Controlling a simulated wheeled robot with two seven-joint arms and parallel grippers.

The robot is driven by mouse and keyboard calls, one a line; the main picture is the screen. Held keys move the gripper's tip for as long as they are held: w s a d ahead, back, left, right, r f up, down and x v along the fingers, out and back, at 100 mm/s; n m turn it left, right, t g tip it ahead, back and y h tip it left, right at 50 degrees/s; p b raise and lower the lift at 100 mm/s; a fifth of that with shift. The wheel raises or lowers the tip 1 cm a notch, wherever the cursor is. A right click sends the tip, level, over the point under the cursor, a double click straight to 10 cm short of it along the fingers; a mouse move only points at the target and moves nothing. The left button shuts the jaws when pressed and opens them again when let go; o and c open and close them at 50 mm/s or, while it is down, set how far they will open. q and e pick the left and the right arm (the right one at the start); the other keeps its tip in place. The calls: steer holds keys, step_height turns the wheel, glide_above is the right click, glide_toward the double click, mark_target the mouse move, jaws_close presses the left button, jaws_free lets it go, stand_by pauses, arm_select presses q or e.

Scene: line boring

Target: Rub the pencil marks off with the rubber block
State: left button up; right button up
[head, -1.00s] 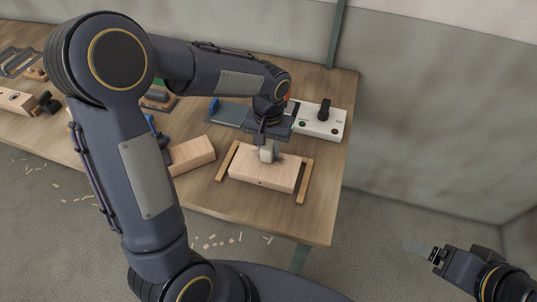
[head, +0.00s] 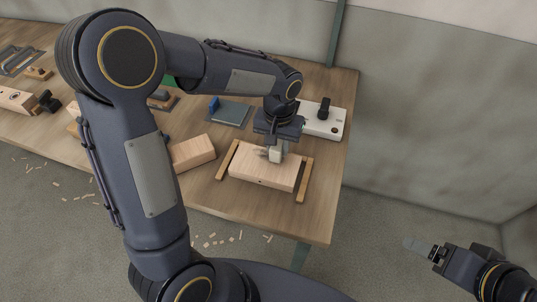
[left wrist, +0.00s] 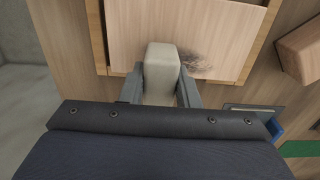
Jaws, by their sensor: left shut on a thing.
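A pale wooden block (head: 255,173) lies on the bench between two wooden strips. My left gripper (head: 276,147) is over its far right part, shut on a pale grey rubber block (head: 275,156). The rubber block (left wrist: 161,68) also shows in the left wrist view, held between the two fingers (left wrist: 160,88), with its end at the wood's face. Dark smudgy pencil marks (left wrist: 203,63) show on the wood just right of the rubber there. Any marks under the rubber are hidden. My right gripper (head: 431,252) is off the bench at lower right; its jaw state is unclear.
Wooden strips (head: 304,180) and (head: 228,160) flank the block. Another wooden block (head: 192,153) lies to the left. A grey plate (head: 230,113) lies behind. The bench's front right corner is clear.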

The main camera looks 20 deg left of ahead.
arm_select(q)
steer(key=shift+d, duration=0.45)
steer(key=shift+f, duration=0.3)
steer(key=shift+f+b, duration=0.35)
steer(key=shift+b, duration=0.15)
steer(key=shift+f, duration=0.1)
steer(key=shift+w+d, duration=0.1)
steer(key=shift+d, duration=1.15)
